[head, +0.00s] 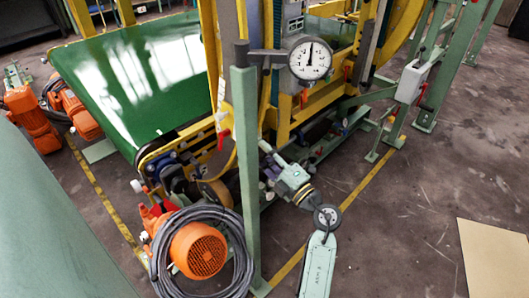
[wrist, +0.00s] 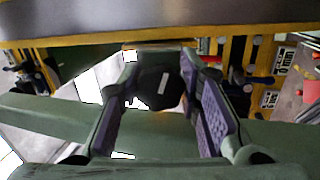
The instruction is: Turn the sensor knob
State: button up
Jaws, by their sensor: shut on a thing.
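A dark, many-sided knob (wrist: 159,86) with a small pale mark shows in the wrist view. It sits between the two purple-padded fingers of my gripper (wrist: 158,68), which is shut on it. In the head view my gripper (head: 269,160) reaches up and left to the lower part of the machine, just right of a green upright post. The knob cannot be made out in the head view; the post and my gripper cover that spot.
The green post (head: 244,170) carries a round dial gauge (head: 311,60). An orange motor (head: 198,251) with coiled black cable stands left of my arm. A green conveyor bed (head: 130,75) lies behind. The floor at right is open, with a tan sheet (head: 492,262).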

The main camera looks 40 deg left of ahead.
jog(key=shift+m, duration=0.4)
jog(key=o, duration=0.9)
jog(key=shift+d, duration=0.1)
jog(key=v, duration=1.2)
jog(key=shift+r, duration=0.2)
